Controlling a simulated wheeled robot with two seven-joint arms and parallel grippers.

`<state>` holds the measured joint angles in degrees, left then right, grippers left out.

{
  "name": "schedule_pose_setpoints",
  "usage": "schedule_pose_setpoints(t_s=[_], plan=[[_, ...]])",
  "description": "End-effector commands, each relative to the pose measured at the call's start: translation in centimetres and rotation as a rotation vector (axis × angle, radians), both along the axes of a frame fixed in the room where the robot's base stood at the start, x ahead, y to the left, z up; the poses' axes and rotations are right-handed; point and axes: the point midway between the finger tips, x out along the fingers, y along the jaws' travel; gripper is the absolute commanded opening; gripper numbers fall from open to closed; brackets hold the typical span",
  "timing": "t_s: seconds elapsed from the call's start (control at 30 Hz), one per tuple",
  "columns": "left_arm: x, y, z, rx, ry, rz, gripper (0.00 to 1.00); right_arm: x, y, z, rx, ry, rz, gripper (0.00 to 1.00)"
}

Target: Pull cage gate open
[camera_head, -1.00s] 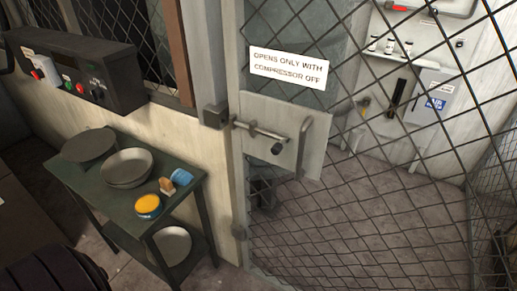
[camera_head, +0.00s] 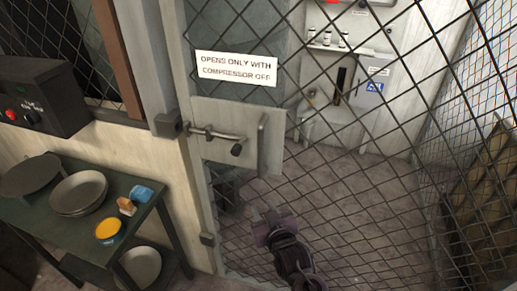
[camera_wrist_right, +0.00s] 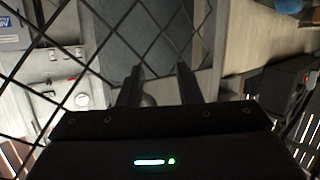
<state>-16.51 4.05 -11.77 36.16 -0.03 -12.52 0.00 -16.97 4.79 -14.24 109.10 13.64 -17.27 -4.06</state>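The cage gate (camera_head: 345,200) is a dark wire-mesh door that looks closed. It bears a white sign (camera_head: 236,68) reading "OPENS ONLY WITH COMPRESSOR OFF". Below the sign is a pale metal plate (camera_head: 222,115) with a horizontal bolt (camera_head: 212,133) and a vertical pull handle (camera_head: 262,145). The bolt's left end is at the catch block (camera_head: 168,124) on the post. My right gripper (camera_head: 262,217) is below the plate and handle, apart from them in the picture. In the right wrist view its two fingers (camera_wrist_right: 158,78) are spread, with no grasped thing clearly visible. My left gripper is out of view.
A green table (camera_head: 140,205) with pans, a yellow-topped tin (camera_head: 109,229) and a blue item (camera_head: 142,193) stands at the left. A control box (camera_head: 40,97) is above it. Behind the mesh are a wall panel (camera_head: 372,80) and open floor.

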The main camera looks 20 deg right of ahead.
Motion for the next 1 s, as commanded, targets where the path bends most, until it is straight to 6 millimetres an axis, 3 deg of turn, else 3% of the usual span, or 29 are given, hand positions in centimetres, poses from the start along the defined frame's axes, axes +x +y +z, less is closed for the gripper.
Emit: schedule_pose_setpoints(t_s=[0.03,0.1,0.2,0.3,0.43,0.8,1.0], plan=[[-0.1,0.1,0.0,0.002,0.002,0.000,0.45,0.3,-0.1,4.2,0.018,-0.072,-0.009,0.32],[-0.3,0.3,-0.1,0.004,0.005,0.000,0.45,0.2,-0.3,8.8,0.039,-0.150,-0.021,0.32],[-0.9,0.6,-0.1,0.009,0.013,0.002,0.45,-0.2,-0.6,13.2,0.062,-0.226,-0.032,0.32],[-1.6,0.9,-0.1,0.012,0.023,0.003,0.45,-0.4,-0.9,15.5,0.074,-0.264,-0.038,0.32],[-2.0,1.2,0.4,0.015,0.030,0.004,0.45,0.6,-0.9,16.3,0.076,-0.276,-0.040,0.32],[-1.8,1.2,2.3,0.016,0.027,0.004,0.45,6.2,-1.0,16.3,0.076,-0.275,-0.040,0.32],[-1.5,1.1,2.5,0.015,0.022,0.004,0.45,7.1,-1.0,16.1,0.077,-0.274,-0.039,0.32]])
